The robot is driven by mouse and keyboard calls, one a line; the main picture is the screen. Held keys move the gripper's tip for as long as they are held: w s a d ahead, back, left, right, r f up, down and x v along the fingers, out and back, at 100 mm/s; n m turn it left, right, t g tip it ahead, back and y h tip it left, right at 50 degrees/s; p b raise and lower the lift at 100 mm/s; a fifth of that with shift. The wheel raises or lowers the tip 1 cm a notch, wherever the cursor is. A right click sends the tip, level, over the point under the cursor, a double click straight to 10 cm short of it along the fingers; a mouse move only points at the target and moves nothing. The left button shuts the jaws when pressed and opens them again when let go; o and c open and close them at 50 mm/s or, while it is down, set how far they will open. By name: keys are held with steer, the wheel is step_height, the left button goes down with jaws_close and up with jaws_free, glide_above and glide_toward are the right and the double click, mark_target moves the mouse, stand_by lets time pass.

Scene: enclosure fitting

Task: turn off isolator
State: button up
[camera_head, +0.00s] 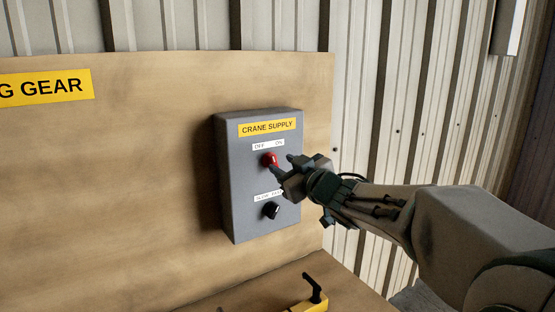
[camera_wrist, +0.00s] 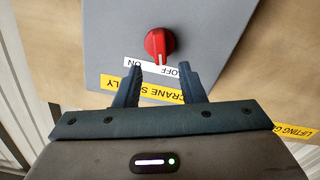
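The isolator is a grey box (camera_head: 230,180) with a yellow CRANE SUPPLY label (camera_head: 267,128), fixed to a wooden board. Its red knob (camera_head: 268,159) sits below a white OFF/ON label (camera_head: 268,145). The wrist view shows the red knob (camera_wrist: 157,42) upside down, with its white mark at the label edge, near the OFF lettering; the exact setting is hard to tell. My gripper (camera_head: 283,164) is at the box front, close to the knob. In the wrist view my gripper (camera_wrist: 160,68) is open, its fingertips apart with the knob beyond them and nothing held.
A black knob (camera_head: 270,210) with a white label sits lower on the same box. A yellow LIFTING GEAR sign (camera_head: 45,87) is at the left of the wooden board (camera_head: 120,180). A black-handled yellow item (camera_head: 313,290) is below. Corrugated wall (camera_head: 420,90) stands behind.

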mark_target(274, 159)
steer(key=shift+x, duration=2.3)
jaws_close()
